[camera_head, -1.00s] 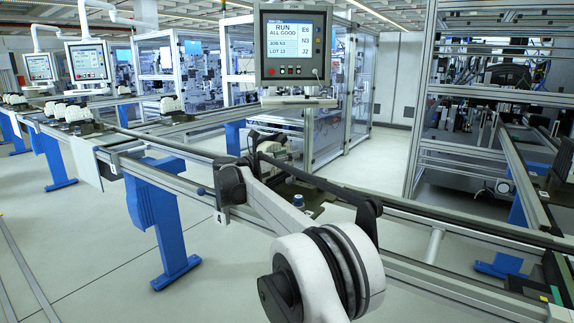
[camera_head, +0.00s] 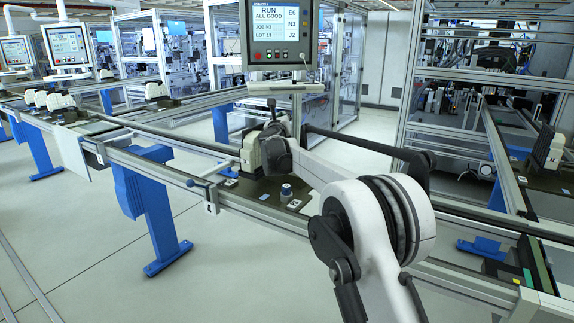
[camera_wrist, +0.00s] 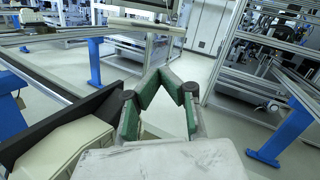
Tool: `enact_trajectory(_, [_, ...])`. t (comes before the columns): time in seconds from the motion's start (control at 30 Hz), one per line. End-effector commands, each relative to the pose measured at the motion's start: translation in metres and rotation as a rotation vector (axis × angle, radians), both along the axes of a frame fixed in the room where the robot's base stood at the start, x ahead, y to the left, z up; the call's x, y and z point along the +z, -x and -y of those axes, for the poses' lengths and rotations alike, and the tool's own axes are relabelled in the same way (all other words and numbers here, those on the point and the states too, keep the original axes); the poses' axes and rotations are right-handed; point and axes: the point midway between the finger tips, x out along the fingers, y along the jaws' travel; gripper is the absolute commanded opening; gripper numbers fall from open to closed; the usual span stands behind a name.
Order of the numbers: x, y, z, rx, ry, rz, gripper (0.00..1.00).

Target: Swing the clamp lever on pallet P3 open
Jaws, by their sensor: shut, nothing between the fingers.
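In the head view a dark pallet (camera_head: 262,190) sits on the rail line, with a cream fixture block (camera_head: 250,150) and a blue-topped knob (camera_head: 286,191). I cannot read P3 on it. Its clamp lever cannot be told apart behind my arm. My gripper (camera_wrist: 176,80) shows in the wrist view, its green-padded fingers shut and empty, over the floor. A pale block (camera_wrist: 88,148) and a dark bar (camera_wrist: 72,128) lie left of and below the fingers. I cannot tell if the bar is the lever. In the head view my gripper cannot be made out.
Rails (camera_head: 150,135) on blue legs (camera_head: 155,225) cross the scene. A screen reading RUN ALL GOOD (camera_head: 275,35) hangs behind the pallet. Another cream fixture (camera_head: 543,148) stands at the right. A frame of metal posts (camera_head: 410,80) stands behind.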

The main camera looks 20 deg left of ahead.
Motion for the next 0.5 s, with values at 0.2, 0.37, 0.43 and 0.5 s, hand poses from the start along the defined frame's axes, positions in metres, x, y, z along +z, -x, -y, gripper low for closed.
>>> enact_trajectory(0.2, [-0.001, -0.012, 0.002, 0.247, 0.075, -0.054, 0.00])
enact_trajectory(0.37, [-0.012, -0.010, 0.008, 0.409, 0.129, -0.118, 0.00])
enact_trajectory(0.43, [-0.019, -0.006, 0.014, 0.481, 0.156, -0.155, 0.00])
enact_trajectory(0.5, [-0.027, 0.000, 0.022, 0.558, 0.184, -0.201, 0.00])
